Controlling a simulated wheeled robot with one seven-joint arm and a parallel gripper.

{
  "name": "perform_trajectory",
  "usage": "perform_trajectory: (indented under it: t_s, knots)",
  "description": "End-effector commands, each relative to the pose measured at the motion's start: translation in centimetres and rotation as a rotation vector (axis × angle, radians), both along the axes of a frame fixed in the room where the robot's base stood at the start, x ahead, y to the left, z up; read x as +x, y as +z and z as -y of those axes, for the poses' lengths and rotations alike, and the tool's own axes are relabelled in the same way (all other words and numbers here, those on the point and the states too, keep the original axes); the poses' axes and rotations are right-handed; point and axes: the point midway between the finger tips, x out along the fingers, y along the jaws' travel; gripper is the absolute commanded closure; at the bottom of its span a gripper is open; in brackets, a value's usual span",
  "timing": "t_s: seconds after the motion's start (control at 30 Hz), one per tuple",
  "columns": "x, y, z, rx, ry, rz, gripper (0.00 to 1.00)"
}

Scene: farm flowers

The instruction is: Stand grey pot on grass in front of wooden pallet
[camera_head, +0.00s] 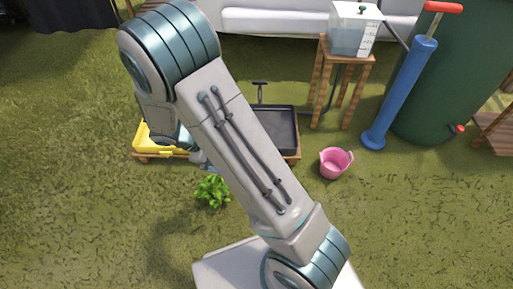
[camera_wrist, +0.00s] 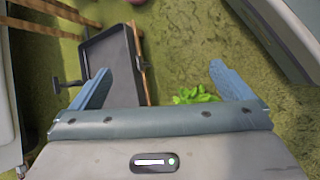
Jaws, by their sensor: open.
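A leafy green plant (camera_head: 212,191) shows on the grass in front of the wooden pallet (camera_head: 292,158). No grey pot can be made out; whatever is under the leaves is hidden. In the wrist view the leaves (camera_wrist: 193,95) show beyond my gripper's body, between the fingers and nearer the right one. My gripper (camera_wrist: 162,68) is open, with nothing held between its fingers. In the head view my arm hides most of the gripper, just behind the plant. The pallet's wooden edge (camera_wrist: 138,50) runs near the left finger in the wrist view.
A dark grey tray (camera_head: 276,132) and a yellow item (camera_head: 160,139) are on the pallet. A pink bucket (camera_head: 335,164), a wooden stool (camera_head: 345,80), a blue pump (camera_head: 400,95) and a green barrel (camera_head: 465,70) stand to the right. The grass at front left is clear.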

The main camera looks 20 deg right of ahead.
Motion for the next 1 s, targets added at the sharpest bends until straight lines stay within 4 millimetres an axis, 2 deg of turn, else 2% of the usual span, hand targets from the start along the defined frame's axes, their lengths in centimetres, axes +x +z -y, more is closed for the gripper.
perform_trajectory:
  t_s: [0.03, 0.2, 0.5, 0.63, 0.8, 1.0]
  knots:
    - [-0.6, 1.8, 0.8, 0.045, -0.064, 0.024, 0.00]
    - [-3.4, 6.3, 2.7, 0.182, -0.257, 0.087, 0.00]
    - [-9.1, 12.9, 4.8, 0.427, -0.560, 0.226, 0.00]
    - [-11.6, 15.0, 5.1, 0.530, -0.674, 0.294, 0.00]
    - [-14.1, 16.8, 5.1, 0.636, -0.782, 0.370, 0.00]
    - [-15.4, 17.6, 4.9, 0.691, -0.834, 0.411, 0.00]
